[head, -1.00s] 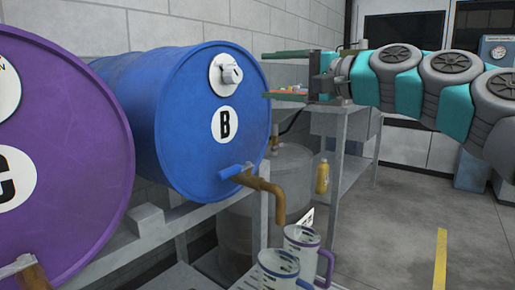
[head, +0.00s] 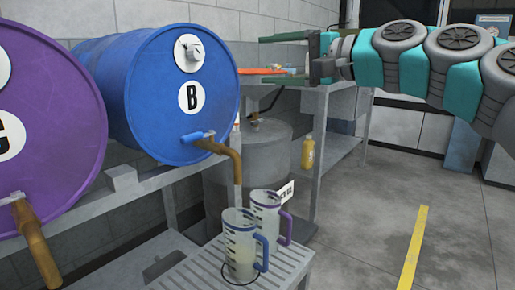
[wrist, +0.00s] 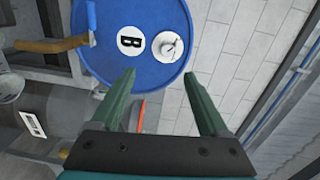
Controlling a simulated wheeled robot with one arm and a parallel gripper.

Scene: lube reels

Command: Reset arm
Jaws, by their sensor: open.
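My gripper (head: 284,55) is open and empty, held up in the air to the right of the blue drum B (head: 185,95) in the head view. In the wrist view my gripper's two green fingers (wrist: 163,88) stand apart, with the blue drum (wrist: 113,12) beyond them. The drum's brown spout (head: 234,160) points down, with a blue valve handle (head: 197,137) beside it. A jug with a blue handle (head: 240,245) and a jug with a purple handle (head: 266,215) stand upright on the slatted stand below.
A purple drum (head: 70,130) with its own spout is at the left. A grey shelf (head: 345,85) and a grey tank (head: 250,150) stand behind, with a yellow bottle (head: 308,152) near them. The floor at the right is clear around a yellow line (head: 413,248).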

